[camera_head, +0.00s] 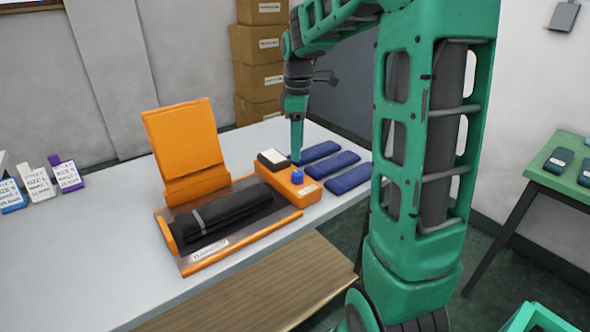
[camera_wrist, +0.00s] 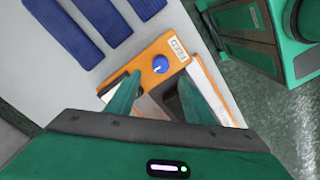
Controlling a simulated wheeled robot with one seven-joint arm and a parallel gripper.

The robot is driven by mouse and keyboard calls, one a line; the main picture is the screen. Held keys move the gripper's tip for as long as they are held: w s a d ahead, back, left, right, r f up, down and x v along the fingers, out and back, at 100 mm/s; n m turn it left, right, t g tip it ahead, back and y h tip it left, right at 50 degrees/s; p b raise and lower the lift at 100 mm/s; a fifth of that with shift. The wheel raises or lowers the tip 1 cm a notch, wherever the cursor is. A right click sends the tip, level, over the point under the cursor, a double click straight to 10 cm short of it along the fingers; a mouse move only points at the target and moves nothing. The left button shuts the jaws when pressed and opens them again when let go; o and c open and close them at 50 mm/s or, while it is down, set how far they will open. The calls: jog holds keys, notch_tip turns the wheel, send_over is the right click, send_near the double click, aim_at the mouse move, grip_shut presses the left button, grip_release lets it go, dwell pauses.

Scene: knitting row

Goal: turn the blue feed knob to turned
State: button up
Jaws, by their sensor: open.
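The blue feed knob (camera_head: 298,176) sits on top of an orange box (camera_head: 284,186) at the right end of the orange machine. In the wrist view the round blue knob (camera_wrist: 160,64) shows a short white mark on its top, and a white label (camera_wrist: 177,47) lies beside it on the orange box (camera_wrist: 146,54). My gripper (camera_head: 296,160) points down just behind the knob in the head view. In the wrist view its two green fingers (camera_wrist: 155,90) are apart, with nothing held between them. The knob lies beyond the fingertips, and I see no contact.
Several dark blue strips (camera_head: 345,179) lie on the table (camera_head: 110,260) right of the box. The orange machine has a raised panel (camera_head: 184,140) and a black roll (camera_head: 222,214). Labelled cards (camera_head: 40,183) stand at left. A green table (camera_head: 565,185) is at right.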

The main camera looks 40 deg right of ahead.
aim_at(297, 172)
notch_tip(297, 172, down, 8)
jog(key=shift+f, duration=0.1)
jog(key=shift+c, duration=0.6)
jog(key=shift+d, duration=0.1)
jog(key=c, duration=0.9)
